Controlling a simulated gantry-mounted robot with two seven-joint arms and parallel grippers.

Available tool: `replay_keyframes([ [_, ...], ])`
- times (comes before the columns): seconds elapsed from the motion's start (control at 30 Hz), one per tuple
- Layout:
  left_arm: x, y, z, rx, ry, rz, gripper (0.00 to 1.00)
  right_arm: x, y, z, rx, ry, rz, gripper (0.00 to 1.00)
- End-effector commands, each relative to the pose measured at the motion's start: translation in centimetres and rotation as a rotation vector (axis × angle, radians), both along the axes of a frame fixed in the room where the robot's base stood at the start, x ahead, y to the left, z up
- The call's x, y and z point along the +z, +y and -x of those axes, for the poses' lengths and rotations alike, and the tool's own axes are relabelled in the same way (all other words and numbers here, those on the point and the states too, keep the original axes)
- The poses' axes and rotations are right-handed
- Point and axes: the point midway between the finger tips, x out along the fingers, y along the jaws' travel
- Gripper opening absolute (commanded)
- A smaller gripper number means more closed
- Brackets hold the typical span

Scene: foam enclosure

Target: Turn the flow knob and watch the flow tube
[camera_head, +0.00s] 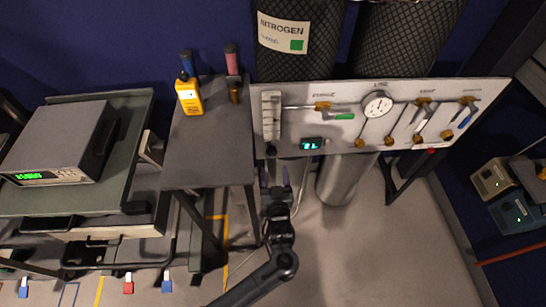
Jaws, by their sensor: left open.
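The flow tube (271,115) is a pale upright block at the left end of the white gas panel (350,140). Its reading is too small to make out. A small dark knob (271,150) sits just below the tube at the panel's lower edge; it looks like the flow knob. My left gripper (272,180) is just below that knob, pointing up at it, and is open. Its fingertips are small and dark, and I cannot tell whether they touch the knob. My right gripper is out of view.
A teal-lit display (311,144), a round gauge (378,105) and several valves share the panel. A dark gas cylinder (297,60) stands behind it. Open floor (350,250) lies below.

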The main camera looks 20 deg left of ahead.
Motion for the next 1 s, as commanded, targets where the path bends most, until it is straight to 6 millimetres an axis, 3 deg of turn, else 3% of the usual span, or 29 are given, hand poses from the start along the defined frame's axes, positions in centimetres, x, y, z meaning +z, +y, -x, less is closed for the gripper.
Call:
replay_keyframes([
  [0.4,-0.1,2.7,-5.6,0.0,-0.002,-0.001,0.61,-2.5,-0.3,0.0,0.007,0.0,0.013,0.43],
  [0.9,0.0,3.2,-6.7,-0.001,0.0,0.0,0.61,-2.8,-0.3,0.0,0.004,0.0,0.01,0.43],
  [1.0,0.0,3.2,-6.7,-0.001,0.0,0.0,0.47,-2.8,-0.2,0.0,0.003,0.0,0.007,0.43],
])
